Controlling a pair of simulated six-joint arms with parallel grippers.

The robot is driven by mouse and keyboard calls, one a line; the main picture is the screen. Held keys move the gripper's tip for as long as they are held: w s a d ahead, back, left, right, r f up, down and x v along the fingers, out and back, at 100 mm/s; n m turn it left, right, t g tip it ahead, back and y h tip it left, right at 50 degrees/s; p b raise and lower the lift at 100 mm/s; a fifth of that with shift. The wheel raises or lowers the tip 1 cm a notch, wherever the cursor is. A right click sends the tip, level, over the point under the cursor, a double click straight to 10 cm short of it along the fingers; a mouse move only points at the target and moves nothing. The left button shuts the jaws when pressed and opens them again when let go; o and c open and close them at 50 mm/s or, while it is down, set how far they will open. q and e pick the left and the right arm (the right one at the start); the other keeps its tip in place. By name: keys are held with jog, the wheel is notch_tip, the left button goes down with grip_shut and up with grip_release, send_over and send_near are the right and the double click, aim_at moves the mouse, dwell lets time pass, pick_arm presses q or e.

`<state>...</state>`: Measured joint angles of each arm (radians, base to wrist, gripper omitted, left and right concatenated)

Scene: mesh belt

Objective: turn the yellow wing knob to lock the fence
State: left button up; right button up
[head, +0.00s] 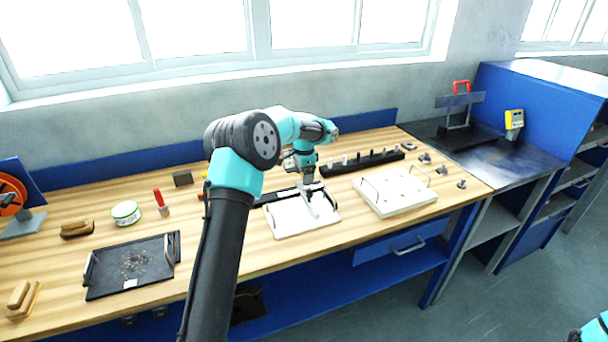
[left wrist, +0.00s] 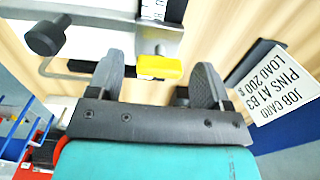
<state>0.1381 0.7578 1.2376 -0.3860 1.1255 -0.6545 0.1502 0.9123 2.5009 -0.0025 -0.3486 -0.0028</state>
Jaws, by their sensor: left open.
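The yellow wing knob (left wrist: 160,67) shows in the left wrist view, on a metal bar of the fence (left wrist: 110,30). My left gripper (left wrist: 160,82) is open, with one dark finger on each side of the knob. In the head view my left gripper (head: 306,182) points down over the white-based fixture (head: 305,222), and my arm hides the knob there.
A job card (left wrist: 283,85) stands close to the right finger in the left wrist view. In the head view a white tray (head: 395,192) and a black pin rack (head: 362,161) are right of the fixture.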

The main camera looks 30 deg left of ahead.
pick_arm(q)
notch_tip(320, 180, up, 17)
jog(key=shift+r, duration=0.2)
dwell(0.7)
